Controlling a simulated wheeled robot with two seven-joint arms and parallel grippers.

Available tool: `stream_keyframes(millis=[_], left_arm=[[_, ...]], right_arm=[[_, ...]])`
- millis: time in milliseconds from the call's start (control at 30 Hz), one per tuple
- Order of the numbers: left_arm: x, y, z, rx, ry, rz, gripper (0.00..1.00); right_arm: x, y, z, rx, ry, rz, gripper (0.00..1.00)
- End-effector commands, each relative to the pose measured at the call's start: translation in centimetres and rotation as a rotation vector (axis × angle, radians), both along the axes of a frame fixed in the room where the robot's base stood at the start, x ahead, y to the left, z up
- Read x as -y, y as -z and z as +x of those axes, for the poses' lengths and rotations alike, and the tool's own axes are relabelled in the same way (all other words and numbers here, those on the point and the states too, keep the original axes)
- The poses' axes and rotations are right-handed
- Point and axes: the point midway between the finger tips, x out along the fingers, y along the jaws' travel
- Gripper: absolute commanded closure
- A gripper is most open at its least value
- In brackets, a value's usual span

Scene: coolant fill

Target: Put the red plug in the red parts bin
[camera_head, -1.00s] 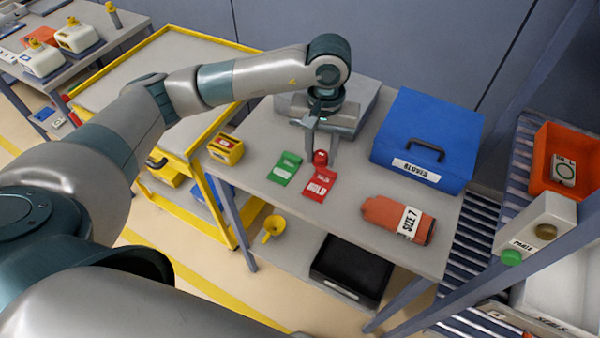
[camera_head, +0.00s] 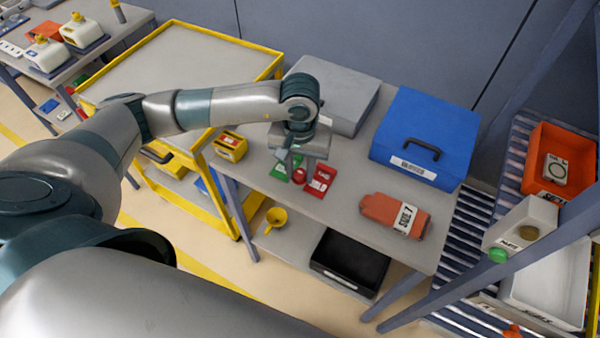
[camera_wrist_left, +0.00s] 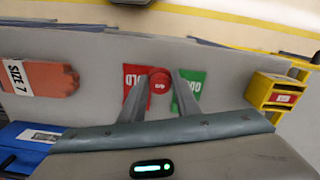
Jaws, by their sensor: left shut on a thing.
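The red plug (camera_head: 299,176) is held between the fingertips of my left gripper (camera_head: 297,170). In the left wrist view the plug (camera_wrist_left: 159,82) shows as a round red cap, with a finger on each side. The gripper points down over the grey table, between the red HOLD card (camera_head: 321,181) and the green card (camera_head: 281,171). I cannot tell how high the plug is above the table. An orange-red bin (camera_head: 570,138) with a round-marked part in it sits on the rack at the far right. My right gripper is not in view.
A blue GLOVES case (camera_head: 424,140) and an orange SIZE 7 packet (camera_head: 394,213) occupy the table's right part. A grey case (camera_head: 335,92) stands behind the gripper. A small yellow box (camera_head: 230,147) is at the left edge. A white jug (camera_head: 523,222) stands before the bin.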

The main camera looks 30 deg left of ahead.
Motion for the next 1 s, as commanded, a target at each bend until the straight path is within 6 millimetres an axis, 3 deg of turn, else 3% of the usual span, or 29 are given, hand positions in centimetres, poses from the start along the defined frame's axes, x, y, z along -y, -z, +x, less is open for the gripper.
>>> stream_keyframes(millis=[167,667,700,767,1000], left_arm=[[0.1,1.7,-0.1,-0.003,-0.001,-0.001,0.92],[0.0,2.6,0.0,0.001,0.0,-0.001,0.92],[0.0,2.6,0.0,0.001,0.0,-0.001,0.69],[0.0,2.5,0.0,0.001,0.0,0.0,0.54],[0.0,2.5,0.0,0.001,-0.001,0.0,0.52]], right_arm=[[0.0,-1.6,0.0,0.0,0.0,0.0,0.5],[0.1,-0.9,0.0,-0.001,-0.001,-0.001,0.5],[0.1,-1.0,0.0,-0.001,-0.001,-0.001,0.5],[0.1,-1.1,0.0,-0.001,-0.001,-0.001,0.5],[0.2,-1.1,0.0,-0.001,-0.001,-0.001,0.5]])
